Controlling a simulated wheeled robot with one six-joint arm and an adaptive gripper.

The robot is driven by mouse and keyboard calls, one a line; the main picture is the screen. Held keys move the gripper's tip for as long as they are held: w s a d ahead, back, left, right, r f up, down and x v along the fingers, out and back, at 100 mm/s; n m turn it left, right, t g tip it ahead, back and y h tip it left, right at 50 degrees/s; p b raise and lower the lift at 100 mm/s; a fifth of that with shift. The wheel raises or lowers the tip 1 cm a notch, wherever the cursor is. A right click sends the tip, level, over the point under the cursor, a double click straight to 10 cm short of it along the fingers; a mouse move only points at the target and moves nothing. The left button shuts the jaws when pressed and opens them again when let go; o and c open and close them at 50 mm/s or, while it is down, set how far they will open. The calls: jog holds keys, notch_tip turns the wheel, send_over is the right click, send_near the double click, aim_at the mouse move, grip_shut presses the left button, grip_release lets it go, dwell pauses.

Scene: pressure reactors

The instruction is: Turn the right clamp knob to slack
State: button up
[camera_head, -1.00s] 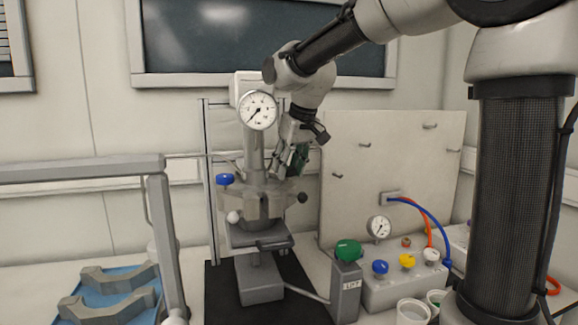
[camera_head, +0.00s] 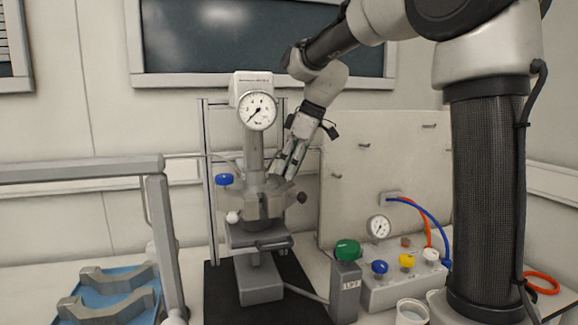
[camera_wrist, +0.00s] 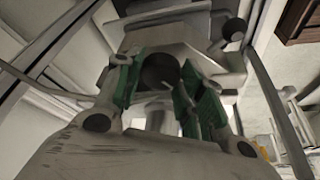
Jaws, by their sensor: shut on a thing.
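The reactor (camera_head: 262,202) stands upright on its stand, with a pressure gauge (camera_head: 257,111) on top. My gripper (camera_head: 283,170) comes down at a slant from the upper right to the right side of the reactor head. In the wrist view, the green-padded fingers of my gripper (camera_wrist: 160,85) stand on both sides of a dark round knob, the right clamp knob (camera_wrist: 160,71), and are shut on it. In the head view the fingers hide this knob. A separate black ball knob (camera_head: 302,197) sticks out lower right; it also shows in the wrist view (camera_wrist: 234,29).
A blue knob (camera_head: 224,179) and a white ball (camera_head: 233,217) are on the reactor's left. A control box (camera_head: 385,290) with coloured knobs and a green-knobbed post (camera_head: 345,291) stand at right, before an upright panel (camera_head: 385,165). A grey frame (camera_head: 80,170) is at left.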

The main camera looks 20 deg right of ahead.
jog(key=n+g, duration=0.1)
jog(key=n, duration=0.1)
jog(key=n+g, duration=0.1)
jog(key=n, duration=0.2)
jog(key=shift+w+n+y, duration=0.2)
jog(key=shift+n+y, duration=0.1)
jog(key=n+g, duration=0.2)
jog(key=n, duration=0.3)
jog(key=shift+w+n, duration=0.1)
jog(key=shift+n, duration=0.2)
jog(key=o, duration=0.7)
jog(key=shift+o, duration=0.2)
jog(key=shift+h, duration=0.4)
jog(key=v, duration=1.2)
